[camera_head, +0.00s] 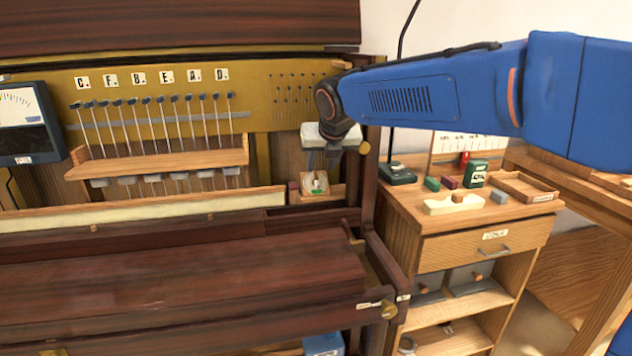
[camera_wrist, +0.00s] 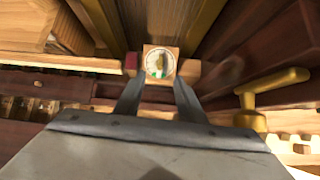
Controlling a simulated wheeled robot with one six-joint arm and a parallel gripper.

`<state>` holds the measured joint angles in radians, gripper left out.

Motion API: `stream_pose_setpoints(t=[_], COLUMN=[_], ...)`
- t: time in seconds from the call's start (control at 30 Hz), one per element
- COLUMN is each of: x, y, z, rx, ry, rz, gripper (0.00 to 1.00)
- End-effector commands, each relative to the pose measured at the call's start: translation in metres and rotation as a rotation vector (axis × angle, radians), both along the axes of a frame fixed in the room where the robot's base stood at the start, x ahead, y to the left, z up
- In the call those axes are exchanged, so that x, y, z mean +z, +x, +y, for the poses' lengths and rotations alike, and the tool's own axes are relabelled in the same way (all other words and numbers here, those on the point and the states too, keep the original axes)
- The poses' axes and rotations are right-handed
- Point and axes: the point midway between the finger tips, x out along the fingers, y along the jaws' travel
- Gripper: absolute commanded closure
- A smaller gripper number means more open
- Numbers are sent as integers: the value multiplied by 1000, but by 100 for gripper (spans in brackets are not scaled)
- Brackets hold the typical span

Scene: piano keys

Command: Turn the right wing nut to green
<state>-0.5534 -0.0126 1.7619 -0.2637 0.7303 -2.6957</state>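A small wooden block carries a round white dial (camera_head: 315,187) with a green part, in the recess at the right end of the piano. It also shows in the wrist view (camera_wrist: 150,60), just beyond my fingertips. A small brass-coloured wing nut (camera_wrist: 160,63) stands at the dial's middle, seemingly upright in that picture. Its exact pointing against the green is too small to tell. My gripper (camera_head: 322,160) points down above the dial. In the wrist view my gripper (camera_wrist: 157,86) has its two fingers apart with nothing between them, one to each side of the dial.
A brass handle (camera_wrist: 272,88) sticks out to the right in the wrist view. A dark wooden post (camera_head: 371,190) stands right of the dial. The hammer rack (camera_head: 160,157) is to the left. A workbench (camera_head: 480,220) with small boxes stands at the right.

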Motion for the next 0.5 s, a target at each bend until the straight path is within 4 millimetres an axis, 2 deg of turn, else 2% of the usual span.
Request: stream_pose_setpoints(t=[0.5], x=[19], y=[-16], z=[-4], rx=[0], ry=[0], rz=[0], gripper=[64])
